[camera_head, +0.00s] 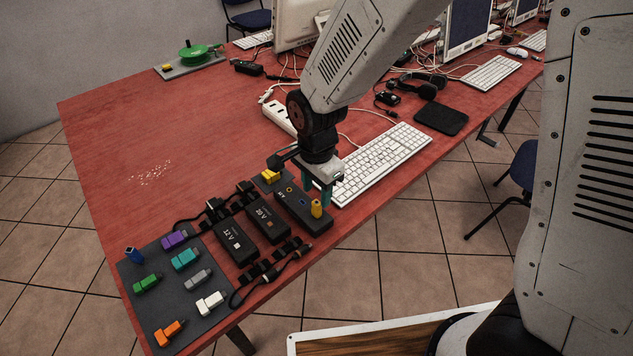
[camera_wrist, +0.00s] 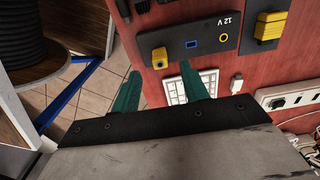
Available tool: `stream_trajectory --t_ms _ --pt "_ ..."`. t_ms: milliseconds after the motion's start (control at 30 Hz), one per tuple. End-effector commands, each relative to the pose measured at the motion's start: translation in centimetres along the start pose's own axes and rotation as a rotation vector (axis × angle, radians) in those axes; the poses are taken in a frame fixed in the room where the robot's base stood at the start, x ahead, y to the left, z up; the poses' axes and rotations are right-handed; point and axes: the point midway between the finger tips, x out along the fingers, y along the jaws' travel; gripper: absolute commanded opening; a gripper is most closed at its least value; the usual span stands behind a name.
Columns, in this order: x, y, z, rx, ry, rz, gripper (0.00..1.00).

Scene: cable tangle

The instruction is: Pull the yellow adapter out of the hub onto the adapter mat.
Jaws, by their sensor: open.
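The yellow adapter (camera_head: 316,209) stands upright in the right end of the black hub (camera_head: 290,203). In the wrist view the yellow adapter (camera_wrist: 159,58) is on the hub (camera_wrist: 200,37), just beyond and roughly between my fingertips. My gripper (camera_head: 318,192) is open and empty, with its teal fingers pointing down near that end of the hub. In the wrist view the fingers of my gripper (camera_wrist: 160,72) are spread apart. The adapter mat (camera_head: 150,312) is dark grey and lies at the table's left front corner, holding several coloured adapters.
Two black power boxes (camera_head: 233,241) (camera_head: 268,218) with cables stand between mat and hub. A yellow block (camera_head: 271,175) sits on a small dark plate behind the hub. A white keyboard (camera_head: 375,165) and power strip (camera_head: 278,116) lie behind. The red table's left middle is mostly clear.

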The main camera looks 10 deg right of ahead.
Motion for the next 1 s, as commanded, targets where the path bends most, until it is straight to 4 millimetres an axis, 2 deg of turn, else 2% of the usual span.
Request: stream_trajectory --t_ms 200,400,767,900,933,1000 --pt "3.6 0.2 0.0 -0.001 0.000 0.005 0.45" --pt "5.6 0.1 0.0 -0.002 0.000 0.004 0.45" --pt "6.0 0.1 -0.1 -0.002 0.000 0.001 0.45" --pt "6.0 0.1 0.0 -0.002 0.000 0.001 0.06" --pt "6.0 0.1 0.0 -0.002 0.000 0.001 0.00" --pt "6.0 0.1 0.0 -0.002 0.000 0.001 0.00"
